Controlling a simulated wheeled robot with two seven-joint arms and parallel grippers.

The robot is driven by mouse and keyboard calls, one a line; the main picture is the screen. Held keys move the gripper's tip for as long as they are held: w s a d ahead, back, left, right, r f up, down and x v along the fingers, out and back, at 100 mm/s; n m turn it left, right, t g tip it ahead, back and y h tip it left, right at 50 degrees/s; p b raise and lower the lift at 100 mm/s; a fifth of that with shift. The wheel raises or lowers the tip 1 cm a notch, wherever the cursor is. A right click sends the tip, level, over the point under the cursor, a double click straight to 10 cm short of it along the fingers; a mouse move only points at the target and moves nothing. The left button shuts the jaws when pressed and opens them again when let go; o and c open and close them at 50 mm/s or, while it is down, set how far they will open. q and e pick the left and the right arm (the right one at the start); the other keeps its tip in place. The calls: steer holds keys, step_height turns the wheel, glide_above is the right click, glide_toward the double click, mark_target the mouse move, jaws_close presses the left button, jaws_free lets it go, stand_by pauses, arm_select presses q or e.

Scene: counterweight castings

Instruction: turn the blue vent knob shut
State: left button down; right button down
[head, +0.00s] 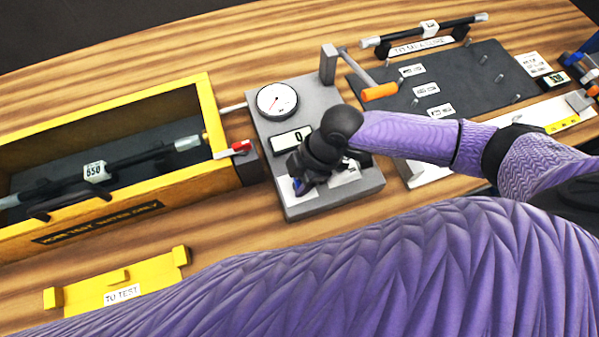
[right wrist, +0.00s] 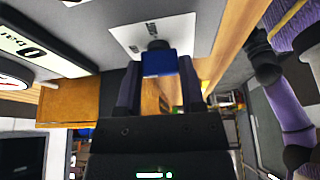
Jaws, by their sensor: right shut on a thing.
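The blue vent knob (right wrist: 158,63) sits on a dark stem on a white labelled plate (right wrist: 150,32) of the grey test unit (head: 335,202). My right gripper (right wrist: 160,72) is shut on the knob, one finger on each side of it. In the head view the right gripper (head: 299,181) reaches down to the front left part of the unit. Its dark wrist hides most of the knob there; only a bit of blue shows. The labels by the knob are too small to read surely. My left gripper is not in view.
The unit carries a round gauge (head: 277,100) and a display (head: 292,139) reading 0. An orange-handled lever (head: 379,92) stands behind. Left is a yellow box (head: 110,216) with a bar inside, and a red-handled valve (head: 240,147). A yellow cradle (head: 118,283) lies in front.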

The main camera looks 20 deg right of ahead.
steer(key=m+t+p, duration=0.1)
steer(key=m+p, duration=0.2)
steer(key=m+t+h+p, duration=0.1)
steer(key=m+p, duration=0.1)
steer(key=p, duration=0.1)
steer(key=m+t+p, duration=0.1)
steer(key=m+p, duration=0.2)
steer(key=p, duration=0.1)
steer(key=shift+s+a+r+m, duration=0.1)
steer(key=shift+s+r+m, duration=0.1)
steer(key=shift+r+m, duration=0.1)
steer(key=m+h+p, duration=0.1)
steer(key=m+p, duration=0.1)
steer(key=shift+f+m+t, duration=0.1)
steer(key=shift+m+t, duration=0.2)
steer(key=shift+m, duration=0.1)
steer(key=shift+a+f+m+h+p, duration=0.1)
steer(key=shift+m+h+p, duration=0.35)
steer(key=shift+m, duration=0.35)
steer(key=shift+f+m+t+h+p, duration=0.1)
steer(key=shift+m+t+h+p, duration=0.4)
steer(key=shift+m, duration=1.3)
steer(key=shift+h, duration=0.25)
steer(key=shift+c, duration=1)
jaws_free()
